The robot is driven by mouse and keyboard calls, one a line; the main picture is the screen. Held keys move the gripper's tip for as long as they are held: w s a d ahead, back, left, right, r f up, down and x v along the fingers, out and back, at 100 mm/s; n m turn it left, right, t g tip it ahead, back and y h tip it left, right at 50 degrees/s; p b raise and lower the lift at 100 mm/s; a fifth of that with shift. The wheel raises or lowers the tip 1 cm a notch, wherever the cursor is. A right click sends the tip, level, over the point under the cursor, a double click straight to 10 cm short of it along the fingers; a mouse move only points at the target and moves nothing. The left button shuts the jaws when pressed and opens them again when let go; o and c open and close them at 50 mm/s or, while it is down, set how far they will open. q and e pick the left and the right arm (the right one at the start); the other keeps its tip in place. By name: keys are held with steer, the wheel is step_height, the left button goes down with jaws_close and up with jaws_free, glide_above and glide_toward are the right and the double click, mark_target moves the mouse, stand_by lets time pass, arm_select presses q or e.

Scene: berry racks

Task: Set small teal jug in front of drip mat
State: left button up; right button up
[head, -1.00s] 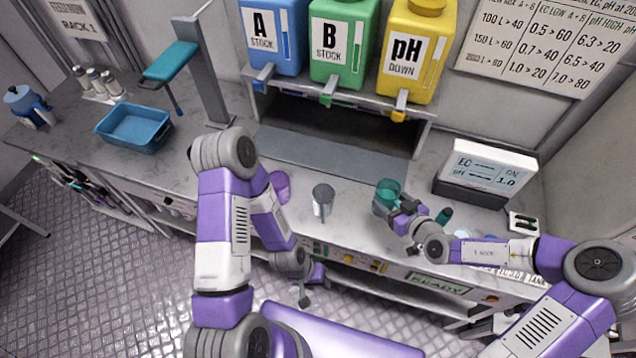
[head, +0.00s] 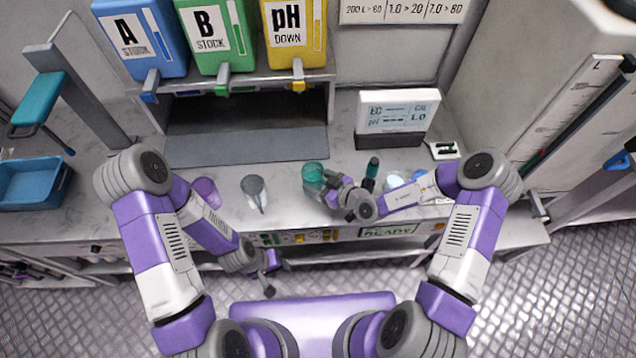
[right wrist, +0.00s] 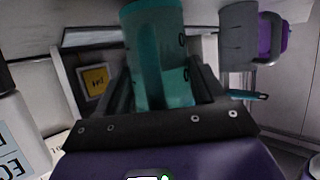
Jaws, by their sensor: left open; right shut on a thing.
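The small teal jug (head: 313,173) is at the front right corner of the grey drip mat (head: 245,148) in the head view. My right gripper (head: 328,187) is shut on it from the right. In the right wrist view the jug (right wrist: 158,60) stands between the fingers, its lower part hidden by the gripper. I cannot tell whether the jug touches the counter. My left gripper (head: 270,287) is open and empty, low in front of the counter edge, away from the jug.
A grey jug (head: 254,190) and a purple jug (head: 206,190) stand left of the teal jug. A dark teal-topped bottle (head: 372,168) and a meter display (head: 400,112) are to the right. The dosing shelf stands behind the mat. The mat is bare.

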steer(key=shift+w+f, duration=0.1)
steer(key=shift+f, duration=0.4)
steer(key=shift+f, duration=0.1)
steer(key=o, duration=1.3)
steer(key=shift+o, duration=0.2)
